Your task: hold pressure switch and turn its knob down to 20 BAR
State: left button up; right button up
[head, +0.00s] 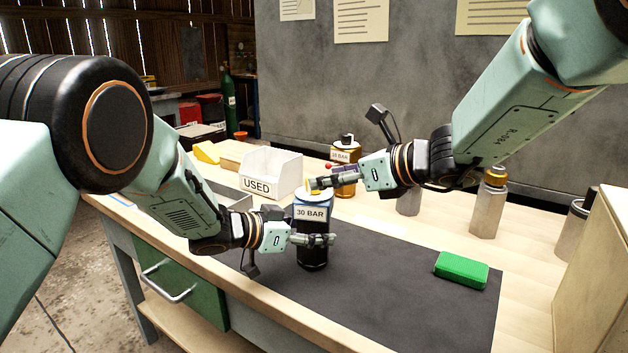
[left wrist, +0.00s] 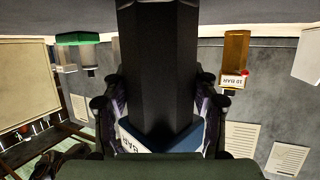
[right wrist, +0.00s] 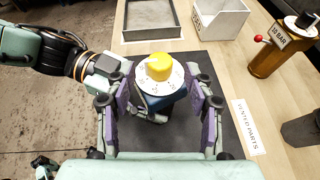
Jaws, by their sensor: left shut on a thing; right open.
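The pressure switch (head: 311,215) stands upright on the dark mat, with a black lower body, a blue upper part, a "30 BAR" label and a yellow knob (right wrist: 158,67) on a white dial. My left gripper (head: 326,240) is shut around its black body (left wrist: 160,75), one finger on each side in the left wrist view. My right gripper (head: 314,184) is at the top of the switch, beside the knob. In the right wrist view its open fingers (right wrist: 160,105) flank the switch top, with gaps to the knob.
An amber bottle (right wrist: 277,50) labelled "10 BAR" and a white "USED" bin (head: 271,172) stand behind. A green block (head: 461,270) lies on the mat (head: 400,300) at right. Metal canisters (head: 488,208) stand at the back right. The mat between switch and green block is clear.

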jog(key=x, duration=0.5)
jog(key=shift+c, duration=0.5)
grip_shut()
